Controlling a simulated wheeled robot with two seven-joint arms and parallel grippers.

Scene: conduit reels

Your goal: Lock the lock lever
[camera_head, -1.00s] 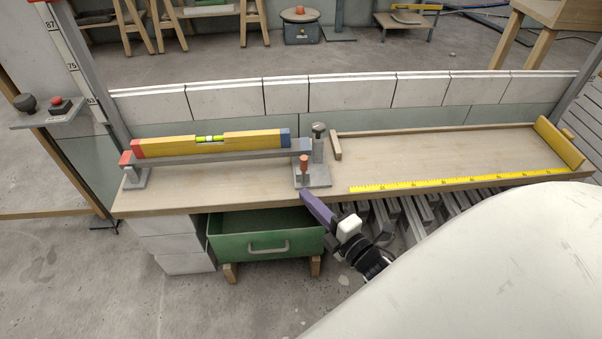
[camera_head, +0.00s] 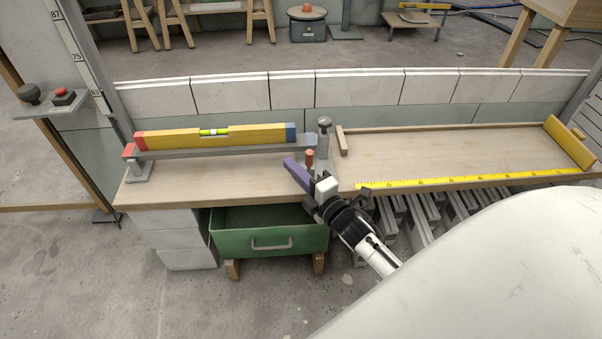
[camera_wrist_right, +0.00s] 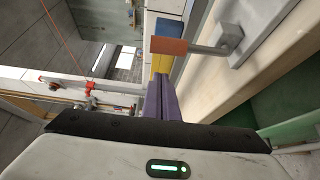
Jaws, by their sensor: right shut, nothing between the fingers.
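The lock lever (camera_head: 309,159) is an orange-brown knob on a short grey rod, standing about upright at the metal bracket (camera_head: 327,155) at the right end of the grey bar. In the right wrist view the orange knob (camera_wrist_right: 169,46) lies sideways on its rod. My right gripper (camera_head: 289,163) has its purple fingers together and empty, just left of the lever at the bench's front. In the right wrist view the fingers (camera_wrist_right: 159,80) are just below the knob, with a small gap showing. Contact cannot be told. My gripper partly hides the bracket's base. My left gripper is not seen.
A yellow spirit level (camera_head: 255,133) lies along the grey bar. A knurled post (camera_head: 324,126) stands behind the lever. A green drawer (camera_head: 271,243) is open below the bench.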

